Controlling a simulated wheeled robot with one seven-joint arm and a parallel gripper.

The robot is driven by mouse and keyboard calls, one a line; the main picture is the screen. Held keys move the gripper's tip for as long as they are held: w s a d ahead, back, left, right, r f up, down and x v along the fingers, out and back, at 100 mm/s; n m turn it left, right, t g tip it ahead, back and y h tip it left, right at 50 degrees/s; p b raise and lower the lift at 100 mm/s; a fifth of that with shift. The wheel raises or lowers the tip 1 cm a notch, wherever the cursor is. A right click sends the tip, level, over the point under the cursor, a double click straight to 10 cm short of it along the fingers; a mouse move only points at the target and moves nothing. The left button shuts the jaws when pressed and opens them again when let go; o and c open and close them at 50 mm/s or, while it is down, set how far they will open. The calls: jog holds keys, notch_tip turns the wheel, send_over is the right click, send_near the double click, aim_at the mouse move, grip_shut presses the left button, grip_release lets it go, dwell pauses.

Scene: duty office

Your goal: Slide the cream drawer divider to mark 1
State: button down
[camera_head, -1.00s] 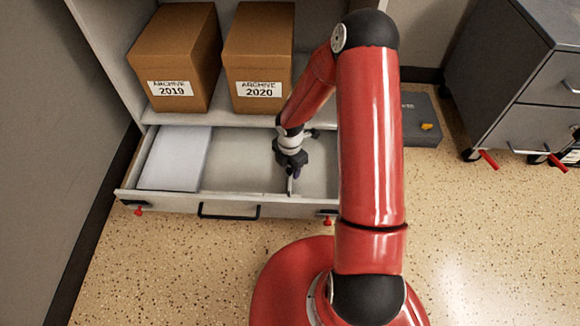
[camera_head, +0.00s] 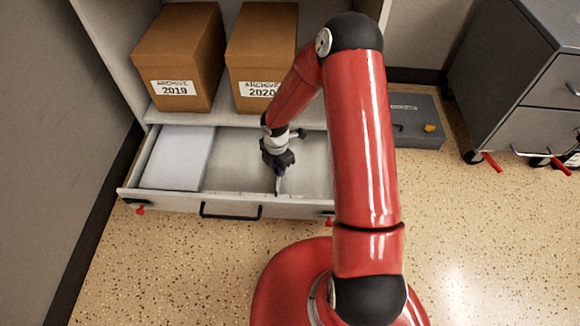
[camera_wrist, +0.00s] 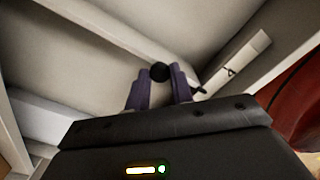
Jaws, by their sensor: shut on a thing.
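The cream drawer divider (camera_head: 278,185) stands upright in the open drawer, running from front to back right of the drawer's middle. Only its front end shows clearly in the head view; my gripper and arm hide much of the rest. My gripper (camera_head: 279,168) reaches down into the drawer over the divider. In the wrist view its two purple fingers (camera_wrist: 160,88) are closed around a round black knob (camera_wrist: 160,72). The drawer's front rim (camera_head: 230,196) carries small marks, but I cannot read any number on them.
A white stack of paper (camera_head: 179,158) fills the drawer's left part. The drawer floor between paper and divider is clear. Two archive boxes, 2019 (camera_head: 178,55) and 2020 (camera_head: 262,45), stand on the shelf behind. A grey case (camera_head: 415,118) lies on the floor at right.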

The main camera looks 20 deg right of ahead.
jog(key=w+a, duration=0.3)
jog(key=a, duration=0.6)
jog(key=w+a+b, duration=0.1)
jog(key=w+a, duration=0.2)
jog(key=a, duration=0.7)
jog(key=shift+w+r, duration=0.1)
jog(key=c, duration=1.3)
grip_release()
jog(key=shift+a, duration=0.15)
jog(key=shift+o, duration=0.5)
notch_tip(320, 180, up, 8)
jog(key=p, duration=0.1)
